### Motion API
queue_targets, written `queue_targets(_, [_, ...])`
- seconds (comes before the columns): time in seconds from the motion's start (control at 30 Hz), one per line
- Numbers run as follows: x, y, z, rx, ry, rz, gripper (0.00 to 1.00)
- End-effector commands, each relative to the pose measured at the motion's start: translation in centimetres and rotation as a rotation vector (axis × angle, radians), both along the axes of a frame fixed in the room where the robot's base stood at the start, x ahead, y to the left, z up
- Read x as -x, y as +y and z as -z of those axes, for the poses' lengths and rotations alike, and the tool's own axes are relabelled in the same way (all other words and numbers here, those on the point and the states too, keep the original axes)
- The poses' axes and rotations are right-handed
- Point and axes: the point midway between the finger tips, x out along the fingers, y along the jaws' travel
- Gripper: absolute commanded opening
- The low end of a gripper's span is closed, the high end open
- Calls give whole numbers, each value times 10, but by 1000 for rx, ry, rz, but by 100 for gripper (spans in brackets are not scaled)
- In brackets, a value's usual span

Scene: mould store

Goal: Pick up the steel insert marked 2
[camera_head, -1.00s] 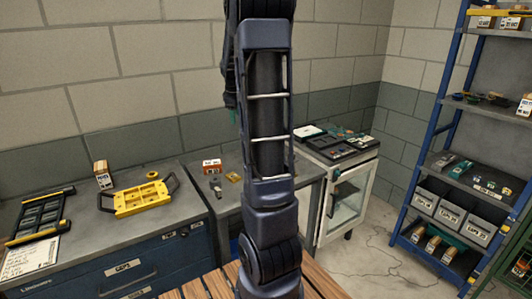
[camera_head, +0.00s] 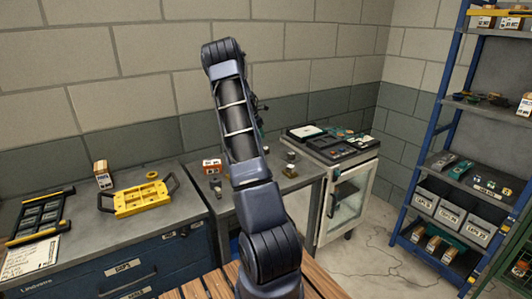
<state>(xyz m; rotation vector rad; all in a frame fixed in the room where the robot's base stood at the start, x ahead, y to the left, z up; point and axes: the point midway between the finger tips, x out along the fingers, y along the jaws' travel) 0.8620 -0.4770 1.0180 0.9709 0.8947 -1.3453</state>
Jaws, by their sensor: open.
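Small grey metal pieces (camera_head: 215,184) stand on the grey worktop beside an orange-and-white box. Another small dark metal piece (camera_head: 290,157) stands farther right on the same worktop, near the white cabinet. I cannot read a 2 on any of them, so I cannot tell which is the steel insert marked 2. My arm rises in the middle of the picture and bends at the top. My gripper (camera_head: 261,118) shows only in part behind the arm, above the worktop. It is open, with nothing visible in it. Part of the worktop is hidden behind the arm.
A yellow two-handled mould (camera_head: 142,199) and a black rack (camera_head: 40,217) lie on the left bench. The orange-and-white box (camera_head: 212,166) stands near the wall. A white glass-fronted cabinet (camera_head: 345,205) bears dark trays. A blue shelf rack (camera_head: 430,155) stands right.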

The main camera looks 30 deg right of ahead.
Motion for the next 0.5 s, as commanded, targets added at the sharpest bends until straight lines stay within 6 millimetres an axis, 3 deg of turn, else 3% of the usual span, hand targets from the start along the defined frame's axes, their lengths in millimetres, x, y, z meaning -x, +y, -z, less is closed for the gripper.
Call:
queue_targets(0.13, [-8,-14,17,22,35,-51,55])
queue_targets(0.5, [-9,-28,48,27,49,-68,55])
